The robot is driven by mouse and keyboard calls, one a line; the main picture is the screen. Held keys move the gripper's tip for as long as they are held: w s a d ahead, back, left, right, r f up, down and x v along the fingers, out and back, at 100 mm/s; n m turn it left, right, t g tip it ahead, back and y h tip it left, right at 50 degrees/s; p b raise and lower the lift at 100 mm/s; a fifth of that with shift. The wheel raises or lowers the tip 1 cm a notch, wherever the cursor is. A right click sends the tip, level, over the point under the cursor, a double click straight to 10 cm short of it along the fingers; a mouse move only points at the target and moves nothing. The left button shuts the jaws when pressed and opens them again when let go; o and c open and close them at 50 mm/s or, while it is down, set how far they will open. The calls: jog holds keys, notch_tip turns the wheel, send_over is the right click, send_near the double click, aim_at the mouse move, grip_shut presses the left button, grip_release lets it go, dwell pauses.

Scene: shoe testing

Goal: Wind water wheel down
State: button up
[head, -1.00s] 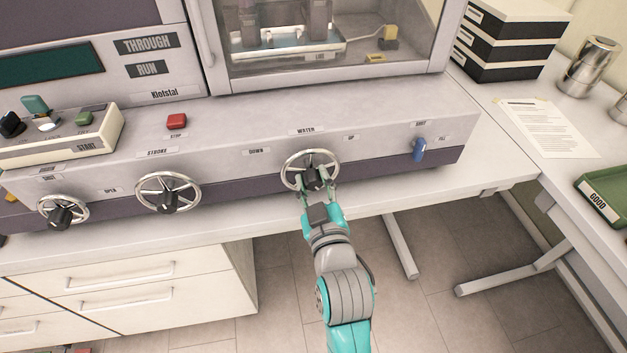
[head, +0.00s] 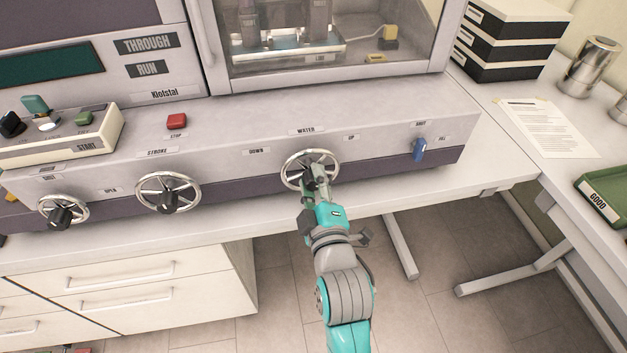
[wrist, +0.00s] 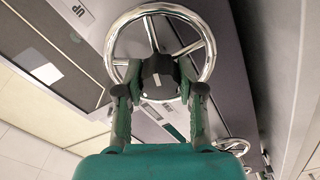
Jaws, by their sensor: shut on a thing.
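The water wheel (head: 310,152) is a chrome handwheel with a black hub on the machine's sloped front, under the label WATER (head: 306,131). The label DOWN (head: 256,151) is to its left and UP (head: 351,137) to its right. My gripper (head: 316,184) is at the wheel's middle from the front. In the wrist view, the fingers (wrist: 160,88) close on both sides of the black hub (wrist: 158,72), inside the chrome rim (wrist: 211,50). The lower part of the hub is partly hidden in the head view.
Two similar handwheels, the stroke wheel (head: 168,176) and another (head: 62,197), are to the left. A blue lever (head: 419,150) is to the right. A red stop button (head: 176,121) sits above. The bench edge and drawers (head: 130,285) lie below.

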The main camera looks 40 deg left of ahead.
jog(key=n, duration=0.5)
jog(key=shift+n, duration=0.3)
jog(key=shift+f+n, duration=0.1)
jog(key=shift+n, duration=2.1)
jog(key=o, duration=1.1)
jog(key=shift+o, duration=0.2)
jog(key=v, duration=1.2)
